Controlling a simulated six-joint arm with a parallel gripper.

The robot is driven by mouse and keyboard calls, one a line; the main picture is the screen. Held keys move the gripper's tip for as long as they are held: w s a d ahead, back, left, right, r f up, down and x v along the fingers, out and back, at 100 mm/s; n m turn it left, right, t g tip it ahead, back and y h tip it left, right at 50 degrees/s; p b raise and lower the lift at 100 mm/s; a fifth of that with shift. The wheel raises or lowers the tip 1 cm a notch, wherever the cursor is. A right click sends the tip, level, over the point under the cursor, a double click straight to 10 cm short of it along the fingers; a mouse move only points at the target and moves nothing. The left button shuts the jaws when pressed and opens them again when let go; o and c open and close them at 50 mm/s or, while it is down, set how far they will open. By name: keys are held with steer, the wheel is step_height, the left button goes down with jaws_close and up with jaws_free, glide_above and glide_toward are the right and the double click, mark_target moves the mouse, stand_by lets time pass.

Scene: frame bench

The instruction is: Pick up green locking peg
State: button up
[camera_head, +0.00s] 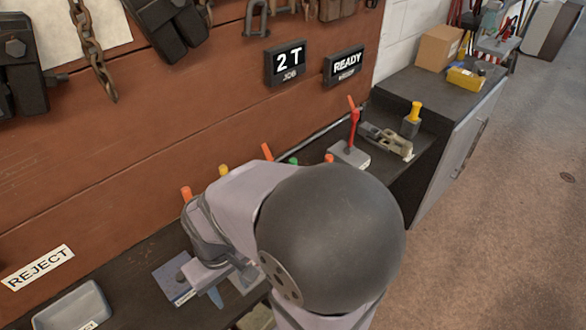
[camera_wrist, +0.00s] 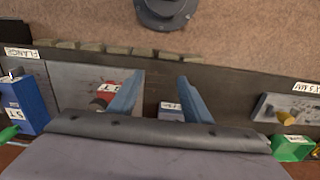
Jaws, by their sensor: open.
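A green peg top (camera_head: 293,160) shows in the head view just behind my arm, which hides what is below it. In the wrist view a green piece (camera_wrist: 8,133) sits at the left edge beside a blue block, and a green labelled block (camera_wrist: 292,147) stands at the right. I cannot tell which of these belongs to the locking peg. My gripper (camera_wrist: 156,98) is open, its two blue fingers apart with nothing held between them. It hangs over the dark bench, away from both green pieces. In the head view my arm hides most of the gripper.
Orange pegs (camera_head: 186,193) and a yellow peg (camera_head: 223,170) stand along the bench near the brown wall. A blue block (camera_wrist: 27,104) and a grey plate with a red part (camera_wrist: 104,94) lie left in the wrist view. A grey tray (camera_head: 74,306) sits at lower left.

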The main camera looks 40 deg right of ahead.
steer(key=w+d+r+m+p, duration=0.1)
steer(key=w+d+r+m, duration=0.15)
steer(key=w, duration=0.25)
steer(key=w+d+r+m, duration=0.1)
steer(key=w+d+m, duration=0.15)
steer(key=w, duration=0.25)
steer(key=m+h+p, duration=0.2)
steer(key=m+p, duration=0.2)
steer(key=m, duration=1)
glide_above(293, 160)
steer(key=a, duration=0.1)
steer(key=shift+w+a+r, duration=0.1)
steer(key=shift+r, duration=0.35)
steer(key=shift+d+f+p, duration=0.2)
steer(key=shift+f+p, duration=0.35)
steer(key=shift+f, duration=0.65)
steer(key=shift+d+f+p, duration=0.25)
steer(key=shift+f+p, duration=0.35)
steer(key=shift+f, duration=0.55)
steer(key=shift+d+f+p, duration=0.2)
steer(key=shift+f+p, duration=0.35)
steer(key=shift+f, duration=0.65)
steer(key=shift+c, duration=0.5)
jaws_close()
